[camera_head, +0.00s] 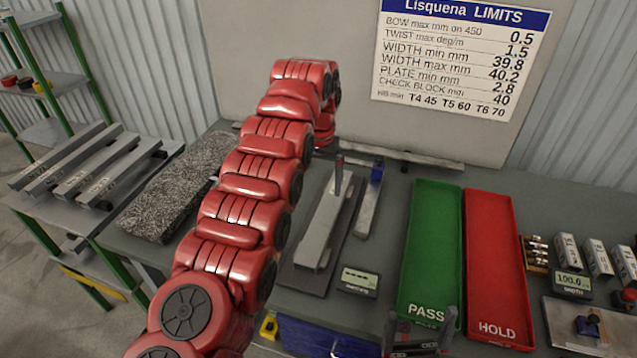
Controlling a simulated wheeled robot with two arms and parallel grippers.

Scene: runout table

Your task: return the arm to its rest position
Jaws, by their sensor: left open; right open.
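My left arm (255,185), made of red segments, comes in from the bottom left and reaches up over the table to the back wall. Its far end bends down near the wall behind the upper links. My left gripper cannot be made out; the arm seems to hide it. My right gripper (419,322) shows at the bottom edge, in front of the green PASS tray (433,240). Its two fingers are apart with nothing between them.
A red HOLD tray (494,260) lies beside the green one. A gauge stand (325,230) and small display (358,281) stand right of my arm. A speckled stone slab (180,190) lies left. Blocks (598,258) fill the right end. A bar rack (90,170) stands far left.

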